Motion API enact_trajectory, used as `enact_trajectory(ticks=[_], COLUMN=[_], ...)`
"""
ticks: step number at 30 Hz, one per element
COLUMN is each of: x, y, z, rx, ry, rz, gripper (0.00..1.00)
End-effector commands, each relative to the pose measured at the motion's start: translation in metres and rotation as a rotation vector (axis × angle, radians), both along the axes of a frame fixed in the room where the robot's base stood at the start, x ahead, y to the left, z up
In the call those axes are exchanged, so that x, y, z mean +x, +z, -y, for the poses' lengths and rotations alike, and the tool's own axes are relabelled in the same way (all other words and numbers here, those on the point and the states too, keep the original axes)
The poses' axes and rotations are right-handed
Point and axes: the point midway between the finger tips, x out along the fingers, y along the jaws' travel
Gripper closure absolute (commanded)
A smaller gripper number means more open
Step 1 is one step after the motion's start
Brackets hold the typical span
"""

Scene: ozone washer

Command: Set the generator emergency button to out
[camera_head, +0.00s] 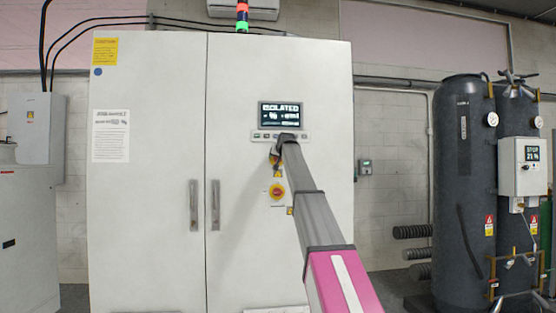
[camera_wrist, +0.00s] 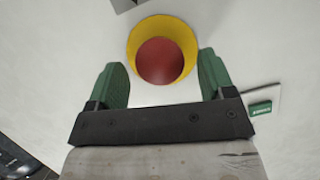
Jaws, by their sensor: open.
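The emergency button shows large in the wrist view as a red round head (camera_wrist: 160,61) on a yellow collar (camera_wrist: 172,23). My gripper (camera_wrist: 162,70) is open, with one green finger on the left and one on the right of the red head. I see a gap on each side; whether the fingertips reach level with the head I cannot tell. In the head view my gripper (camera_head: 274,158) is at the cabinet front, just below the display, and largely hides the button. A yellow-and-red round control (camera_head: 277,192) sits lower on the same door.
The tall white cabinet (camera_head: 150,200) has two vertical handles (camera_head: 215,205). Its display (camera_head: 282,115) reads ISOLATED. A small green label (camera_wrist: 261,109) is right of the gripper. Dark tanks (camera_head: 462,180) stand at the right. The floor is mostly hidden.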

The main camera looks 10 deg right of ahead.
Motion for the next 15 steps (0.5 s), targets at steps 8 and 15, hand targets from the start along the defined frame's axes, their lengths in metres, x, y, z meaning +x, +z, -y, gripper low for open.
enact_trajectory(ticks=[8,15], x=[0.0164,0.0159], y=[-0.0069,-0.0068], z=[-0.0013,-0.0013], rx=[0.0,0.0], ry=[0.0,0.0], rz=[0.001,0.0], gripper=[0.24,0.51])
